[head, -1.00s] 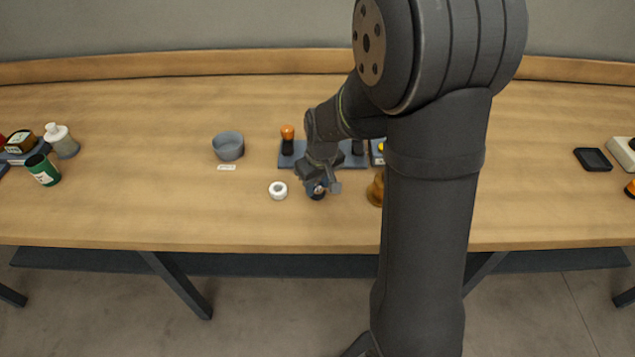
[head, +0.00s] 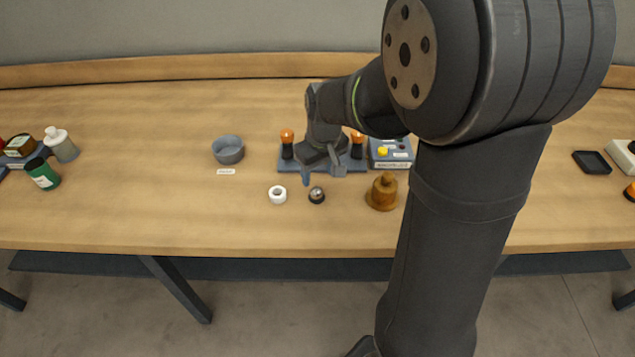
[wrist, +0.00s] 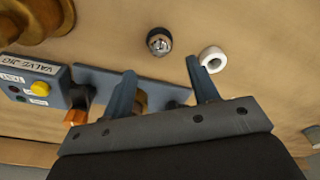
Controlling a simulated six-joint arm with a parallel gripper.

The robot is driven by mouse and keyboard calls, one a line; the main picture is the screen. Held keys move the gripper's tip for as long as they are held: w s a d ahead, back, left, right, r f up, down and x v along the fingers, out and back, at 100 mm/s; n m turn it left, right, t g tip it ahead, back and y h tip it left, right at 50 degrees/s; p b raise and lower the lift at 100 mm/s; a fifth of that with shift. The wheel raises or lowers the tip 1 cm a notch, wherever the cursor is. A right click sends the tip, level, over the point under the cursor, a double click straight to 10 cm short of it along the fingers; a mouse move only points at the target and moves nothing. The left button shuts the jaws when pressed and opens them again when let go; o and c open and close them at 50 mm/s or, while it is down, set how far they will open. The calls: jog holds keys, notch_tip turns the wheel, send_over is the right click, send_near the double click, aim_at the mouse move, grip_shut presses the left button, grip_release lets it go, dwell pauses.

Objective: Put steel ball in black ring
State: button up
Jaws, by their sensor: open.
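The steel ball (head: 317,191) sits in the small black ring (head: 317,199) on the table, right of the white ring (head: 278,194). In the wrist view the ball (wrist: 159,41) shows as a shiny sphere with the dark ring (wrist: 154,53) around its lower part, apart from my fingers. My gripper (head: 322,180) is open and empty, above and behind the ball in the head view. In the wrist view my gripper's two fingers (wrist: 160,72) are spread wide, one tip near the white ring (wrist: 213,59).
A blue base with orange-topped handles (head: 287,137) stands behind. A valve jig box (head: 390,152) and a brass knobbed piece (head: 383,191) stand at right. A grey bowl (head: 228,149) is at left. The table front is clear.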

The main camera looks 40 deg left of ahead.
aim_at(317, 189)
jog(key=r, duration=0.5)
jog(key=shift+d+r, duration=0.2)
jog(key=shift+d, duration=0.15)
jog(key=f, duration=0.4)
jog(key=a+f, duration=0.1)
jog(key=f, duration=0.7)
jog(key=shift+a+f, duration=0.25)
jog(key=shift+w+r, duration=0.1)
jog(key=shift+r, duration=0.15)
